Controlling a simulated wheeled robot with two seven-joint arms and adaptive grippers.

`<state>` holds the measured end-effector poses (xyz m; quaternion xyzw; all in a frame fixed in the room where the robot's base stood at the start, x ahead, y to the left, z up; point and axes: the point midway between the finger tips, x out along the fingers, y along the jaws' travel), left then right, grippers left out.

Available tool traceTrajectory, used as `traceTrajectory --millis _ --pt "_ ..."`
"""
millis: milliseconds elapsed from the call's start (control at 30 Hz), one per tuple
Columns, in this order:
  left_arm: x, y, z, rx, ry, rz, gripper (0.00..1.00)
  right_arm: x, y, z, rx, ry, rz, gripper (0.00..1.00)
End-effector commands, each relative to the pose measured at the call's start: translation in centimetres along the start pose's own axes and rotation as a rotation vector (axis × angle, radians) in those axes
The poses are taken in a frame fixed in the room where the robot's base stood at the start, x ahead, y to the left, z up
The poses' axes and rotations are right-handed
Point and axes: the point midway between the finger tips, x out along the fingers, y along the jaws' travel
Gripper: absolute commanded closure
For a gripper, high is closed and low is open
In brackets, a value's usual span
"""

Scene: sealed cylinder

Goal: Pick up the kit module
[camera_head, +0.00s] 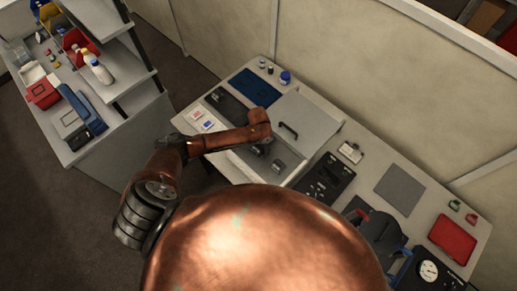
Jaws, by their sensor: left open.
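I cannot tell for certain which item is the kit module. Small dark grey parts (278,166) lie in a light, shallow open compartment (239,168) on the workbench. My left gripper (272,149) is open, at the end of the copper arm that comes in from the left. It points down over this compartment, close to the dark parts. The gripper is small and dark, so I cannot tell whether it touches anything. My copper body hides the front of the bench.
A grey panel with a dark handle (308,118) lies behind the compartment. A black tray (325,178) of small parts is to its right. A blue mat (254,87), a blue-lidded jar (285,78) and a red tray (453,238) are on the bench. Shelves stand at left.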

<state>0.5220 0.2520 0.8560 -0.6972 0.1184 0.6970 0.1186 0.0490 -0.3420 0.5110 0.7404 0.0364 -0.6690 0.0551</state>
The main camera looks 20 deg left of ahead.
Motion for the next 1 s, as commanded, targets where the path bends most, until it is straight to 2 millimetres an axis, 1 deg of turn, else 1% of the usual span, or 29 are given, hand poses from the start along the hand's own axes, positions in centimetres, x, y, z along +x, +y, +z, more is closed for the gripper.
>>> traceTrajectory --millis 67,733,767,1000 --pt "-0.03 -0.02 -0.01 0.000 0.000 0.000 0.38 0.01 -0.07 0.04 0.000 -0.001 -0.001 0.83" --pt "-0.05 -0.05 0.01 -0.001 0.000 0.000 0.84 0.04 -0.37 0.02 0.002 -0.001 -0.004 0.83" --pt "-0.05 -0.05 0.01 -0.001 0.000 0.000 0.85 0.04 -0.37 0.02 0.002 -0.001 -0.004 0.83" --pt "-0.13 -0.05 -0.03 -0.001 0.001 0.000 0.85 0.03 -0.34 0.02 0.002 -0.001 -0.003 0.83"
